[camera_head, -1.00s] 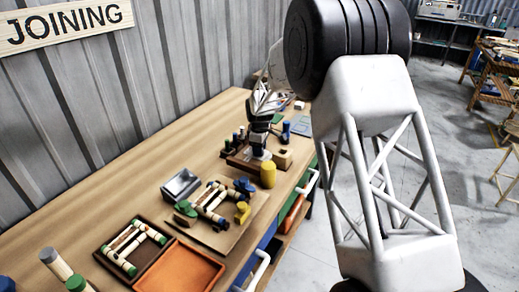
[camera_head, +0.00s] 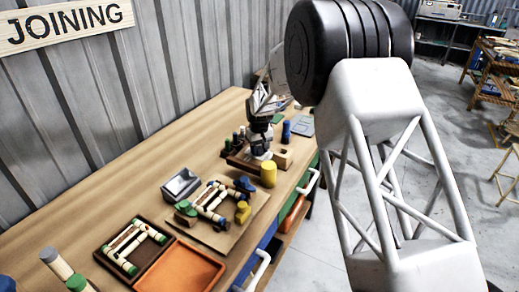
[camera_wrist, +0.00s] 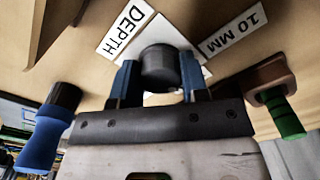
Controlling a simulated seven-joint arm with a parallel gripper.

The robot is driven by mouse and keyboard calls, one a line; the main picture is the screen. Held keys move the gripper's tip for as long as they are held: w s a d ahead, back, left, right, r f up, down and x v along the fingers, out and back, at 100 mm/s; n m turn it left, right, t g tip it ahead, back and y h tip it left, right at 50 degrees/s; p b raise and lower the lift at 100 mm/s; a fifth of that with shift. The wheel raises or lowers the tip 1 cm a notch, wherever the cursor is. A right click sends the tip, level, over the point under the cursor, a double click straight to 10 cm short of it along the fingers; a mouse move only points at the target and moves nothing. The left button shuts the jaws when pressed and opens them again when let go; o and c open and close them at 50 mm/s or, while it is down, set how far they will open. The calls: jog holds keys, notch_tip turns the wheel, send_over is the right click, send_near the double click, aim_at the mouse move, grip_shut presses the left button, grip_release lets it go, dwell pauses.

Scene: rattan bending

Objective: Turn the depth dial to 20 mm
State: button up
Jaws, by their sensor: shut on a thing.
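The depth dial (camera_wrist: 160,64) is a dark round knob on a white plate, seen in the wrist view. A white label reading DEPTH (camera_wrist: 126,28) lies to its left and a label reading 10 MM (camera_wrist: 232,34) to its right. My gripper (camera_wrist: 159,78) has its two blue fingers on either side of the knob, shut on it. In the head view my gripper (camera_head: 259,152) is low at the far part of the bench; the dial is hidden there. A pointer mark on the dial cannot be made out.
In the wrist view, a blue-handled tool (camera_wrist: 48,130) stands left and a green-handled one (camera_wrist: 284,115) right, close to the fingers.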

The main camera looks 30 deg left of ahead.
aim_at(259, 148)
jog(key=shift+m, duration=0.8)
jog(key=o, duration=0.9)
jog(key=shift+o, duration=0.2)
jog(key=shift+r, duration=0.1)
jog(key=shift+r, duration=3.8)
